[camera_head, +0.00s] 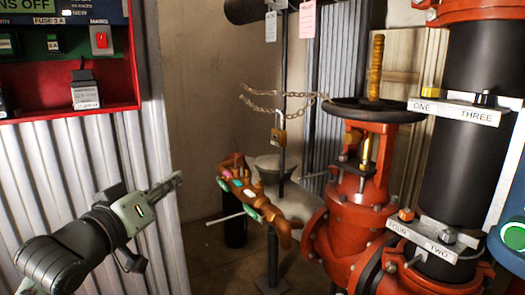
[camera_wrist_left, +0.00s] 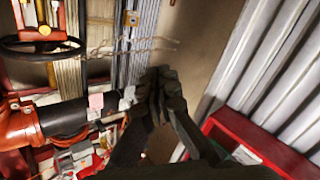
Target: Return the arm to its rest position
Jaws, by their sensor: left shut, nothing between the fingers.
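My left arm comes in from the lower left of the head view. Its gripper (camera_head: 172,185) points up and to the right, in front of the grey corrugated wall. In the left wrist view the two dark fingers (camera_wrist_left: 165,82) are together and hold nothing. The gripper is in free air, apart from the red valve and the tool roll. My right gripper is not in either view.
A red valve with a black handwheel (camera_head: 374,110) and thick pipe (camera_head: 470,150) stands right. A brown tool roll (camera_head: 252,200) lies on a stand mid-view. A red-framed panel (camera_head: 75,110) is upper left. A chain with a padlock (camera_head: 280,136) hangs behind.

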